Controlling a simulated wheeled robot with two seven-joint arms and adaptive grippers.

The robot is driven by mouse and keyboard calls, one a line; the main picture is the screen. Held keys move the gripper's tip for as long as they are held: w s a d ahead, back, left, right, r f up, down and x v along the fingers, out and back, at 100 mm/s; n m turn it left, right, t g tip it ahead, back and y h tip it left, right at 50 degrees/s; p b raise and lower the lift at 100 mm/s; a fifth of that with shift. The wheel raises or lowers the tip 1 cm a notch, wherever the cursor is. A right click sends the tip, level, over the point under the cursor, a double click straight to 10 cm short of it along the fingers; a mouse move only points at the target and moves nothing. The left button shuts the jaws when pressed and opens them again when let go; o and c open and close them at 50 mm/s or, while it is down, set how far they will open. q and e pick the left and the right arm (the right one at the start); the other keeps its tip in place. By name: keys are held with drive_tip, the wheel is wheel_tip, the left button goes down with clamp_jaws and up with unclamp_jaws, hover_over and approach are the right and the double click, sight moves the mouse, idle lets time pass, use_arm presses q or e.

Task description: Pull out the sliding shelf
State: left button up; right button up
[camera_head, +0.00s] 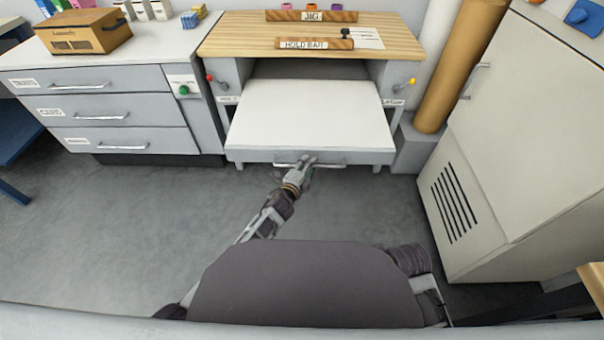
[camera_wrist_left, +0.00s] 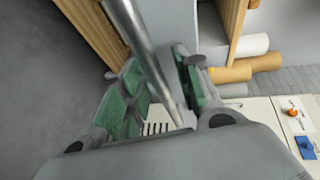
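The white sliding shelf (camera_head: 310,118) stands well out of the bench front, below the wooden top. A metal bar handle (camera_head: 333,164) runs along its front edge. My left gripper (camera_head: 300,161) is at this handle, left of its right end. In the left wrist view the handle (camera_wrist_left: 145,50) passes between the green-padded fingers of the left gripper (camera_wrist_left: 165,85), which are closed in around it. My right gripper is not in view.
A wooden bench top (camera_head: 235,38) with a HOLD BAR block (camera_head: 312,43) is above the shelf. Grey drawers (camera_head: 95,110) stand left. A large pale cabinet (camera_head: 520,140) and a brown roll (camera_head: 460,75) stand right. The floor (camera_head: 120,230) at the left is clear.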

use_arm(q)
drive_tip(key=shift+s, duration=0.15)
drive_tip(key=v, duration=1.1)
drive_tip(key=shift+s+a, duration=0.2)
drive_tip(key=shift+s, duration=0.1)
drive_tip(key=shift+r, duration=0.1)
idle(0.6)
